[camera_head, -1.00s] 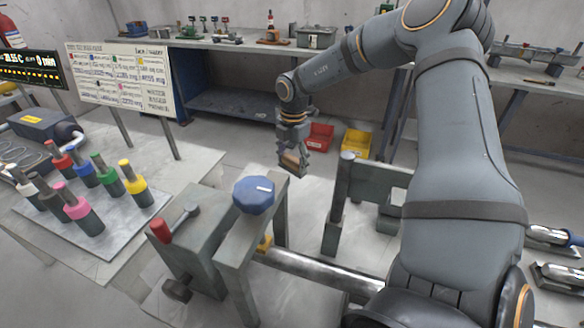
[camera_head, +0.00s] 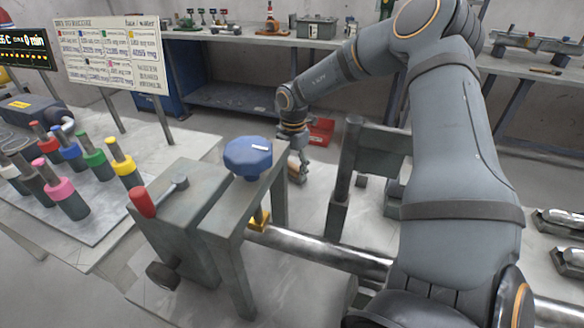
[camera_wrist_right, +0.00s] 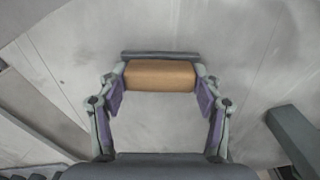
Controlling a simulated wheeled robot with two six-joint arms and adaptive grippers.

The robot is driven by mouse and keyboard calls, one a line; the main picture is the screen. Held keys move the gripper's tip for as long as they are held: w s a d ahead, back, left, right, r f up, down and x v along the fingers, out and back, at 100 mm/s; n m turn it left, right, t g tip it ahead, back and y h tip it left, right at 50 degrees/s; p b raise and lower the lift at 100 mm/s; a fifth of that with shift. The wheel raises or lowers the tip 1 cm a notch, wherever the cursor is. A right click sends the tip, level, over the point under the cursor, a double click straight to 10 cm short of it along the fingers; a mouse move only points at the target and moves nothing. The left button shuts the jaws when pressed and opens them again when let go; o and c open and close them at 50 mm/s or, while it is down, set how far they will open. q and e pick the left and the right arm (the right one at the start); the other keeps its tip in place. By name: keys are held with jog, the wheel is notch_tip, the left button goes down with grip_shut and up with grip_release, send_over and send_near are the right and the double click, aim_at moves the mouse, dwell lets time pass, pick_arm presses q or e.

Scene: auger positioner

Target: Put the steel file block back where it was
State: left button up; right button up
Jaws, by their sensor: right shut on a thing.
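My right gripper (camera_head: 299,176) is behind the blue-knobbed clamp frame, above the far part of the pale bench top. It is partly hidden by the frame. In the right wrist view, its two fingers (camera_wrist_right: 160,90) are shut on the ends of a tan block with a dark grey strip along its far side, which I take to be the file block (camera_wrist_right: 160,76). The block also shows as a small tan patch in the head view (camera_head: 293,163). I cannot tell whether it touches the surface below. My left gripper is not in view.
The clamp frame with a blue knob (camera_head: 248,157), a red-handled lever (camera_head: 142,202) and a steel bar (camera_head: 325,253) stand in front. A grey upright bracket (camera_head: 375,150) is right of the gripper. Several coloured-cap holders (camera_head: 60,190) stand at left. A red bin (camera_head: 321,131) lies beyond.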

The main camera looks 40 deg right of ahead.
jog(key=shift+f, duration=0.1)
jog(key=o, duration=0.8)
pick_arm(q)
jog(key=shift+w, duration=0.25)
pick_arm(e)
jog(key=o, duration=0.3)
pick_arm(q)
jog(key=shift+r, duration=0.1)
